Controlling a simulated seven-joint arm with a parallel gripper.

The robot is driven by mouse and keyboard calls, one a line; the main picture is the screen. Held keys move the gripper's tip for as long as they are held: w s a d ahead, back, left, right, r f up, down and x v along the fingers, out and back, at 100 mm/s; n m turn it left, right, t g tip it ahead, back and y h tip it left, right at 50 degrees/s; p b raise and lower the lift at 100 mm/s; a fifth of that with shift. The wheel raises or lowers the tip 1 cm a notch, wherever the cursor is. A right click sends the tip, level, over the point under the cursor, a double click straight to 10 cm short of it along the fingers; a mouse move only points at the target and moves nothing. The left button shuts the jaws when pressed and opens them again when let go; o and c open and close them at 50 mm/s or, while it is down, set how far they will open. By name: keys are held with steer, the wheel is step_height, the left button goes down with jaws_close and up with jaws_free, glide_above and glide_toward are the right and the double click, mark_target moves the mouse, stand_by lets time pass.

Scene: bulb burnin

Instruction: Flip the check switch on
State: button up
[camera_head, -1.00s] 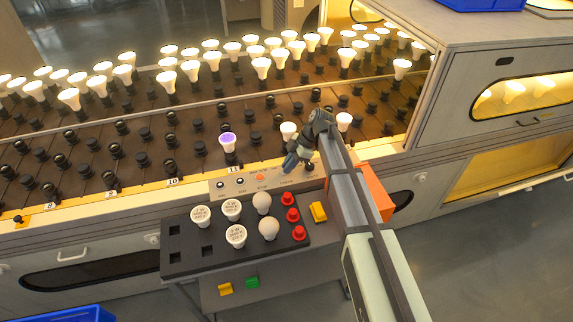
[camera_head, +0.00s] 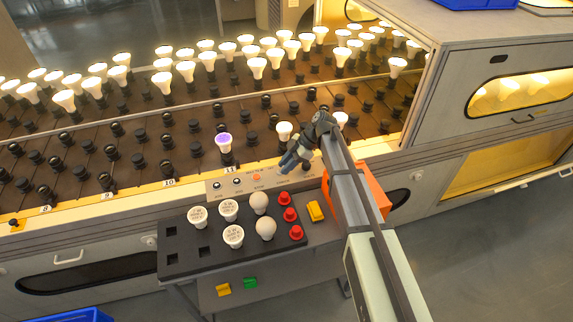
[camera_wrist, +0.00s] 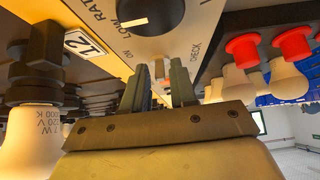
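The control panel (camera_head: 222,188) is a pale strip on the front edge of the rack, with small knobs and an orange button. In the wrist view, the panel (camera_wrist: 205,22) carries a large black dial and the printed words CHECK and ON. A small switch lever (camera_wrist: 159,70) shows between my fingertips, below the dial; its exact position is hard to tell. My gripper (camera_wrist: 157,78) has its two fingers apart, one on each side of the lever, with no clear contact. In the head view, my gripper (camera_head: 292,161) is at the panel's right end and hides that part.
A black tray (camera_head: 185,258) below the panel holds several white bulbs and red caps. Lit bulbs stand in the rack behind. A purple-topped bulb (camera_head: 223,141) stands near label 11.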

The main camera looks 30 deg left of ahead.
steer(key=shift+o, duration=0.8)
steer(key=v, duration=1.4)
steer(key=shift+f, duration=0.1)
